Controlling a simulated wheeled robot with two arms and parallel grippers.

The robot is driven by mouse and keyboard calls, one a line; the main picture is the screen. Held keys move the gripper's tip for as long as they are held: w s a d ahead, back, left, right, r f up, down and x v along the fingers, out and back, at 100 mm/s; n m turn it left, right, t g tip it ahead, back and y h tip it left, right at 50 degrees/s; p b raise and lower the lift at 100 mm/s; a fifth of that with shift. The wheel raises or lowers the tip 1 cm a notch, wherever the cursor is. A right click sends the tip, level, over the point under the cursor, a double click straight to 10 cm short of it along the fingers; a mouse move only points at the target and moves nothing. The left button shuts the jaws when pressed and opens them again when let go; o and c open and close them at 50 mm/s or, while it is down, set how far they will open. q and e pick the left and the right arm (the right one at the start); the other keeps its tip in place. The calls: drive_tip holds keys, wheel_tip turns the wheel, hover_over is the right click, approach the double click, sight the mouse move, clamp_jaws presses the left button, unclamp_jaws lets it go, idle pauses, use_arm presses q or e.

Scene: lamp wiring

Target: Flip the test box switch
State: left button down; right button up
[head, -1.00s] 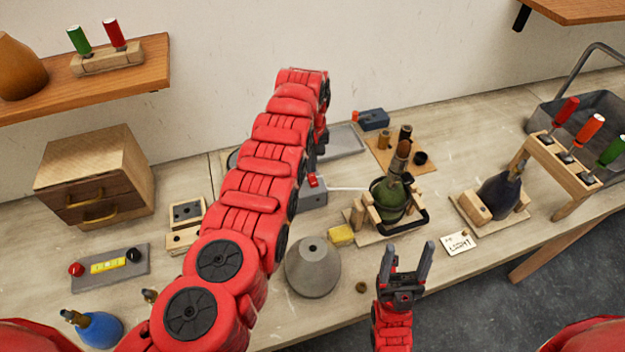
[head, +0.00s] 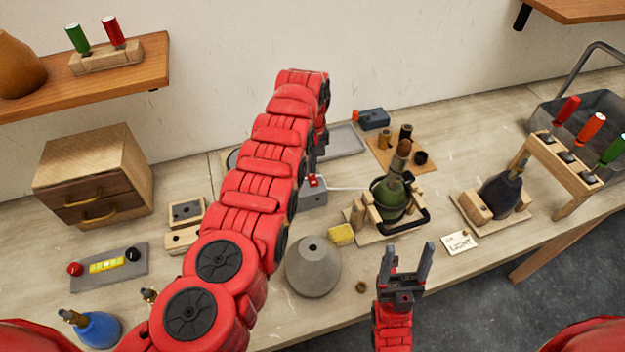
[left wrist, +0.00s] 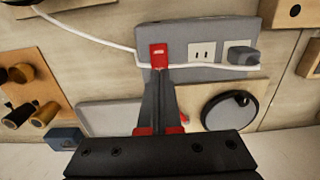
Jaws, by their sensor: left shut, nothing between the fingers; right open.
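The test box (head: 316,197) is a grey box on the bench, partly hidden by my left arm in the head view. Its red switch (head: 314,181) shows at the arm's edge. In the left wrist view the box (left wrist: 202,75) has the red switch (left wrist: 158,55) at its left, two sockets and a dark plug (left wrist: 243,56). My left gripper (left wrist: 160,79) is shut and empty, its tips at the lower edge of the switch in that view. I cannot tell whether they touch. My right gripper (head: 405,252) is open and empty at the bench's front edge.
A white cord (head: 347,188) runs from the box towards a green bottle lamp (head: 392,203) in a wooden cradle. A grey cone (head: 313,267) and yellow sponge (head: 341,234) stand in front. A grey tray (head: 345,141) and blue block (head: 373,119) lie behind.

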use_arm(q)
drive_tip(key=shift+f+b, duration=0.45)
drive_tip(key=shift+f, duration=0.25)
drive_tip(key=shift+r+p, duration=0.9)
drive_tip(key=shift+r, duration=0.35)
wheel_tip(320, 180, up, 2)
drive_tip(key=shift+r+p, duration=0.1)
drive_tip(key=shift+p, duration=0.25)
drive_tip(key=shift+r, duration=1.2)
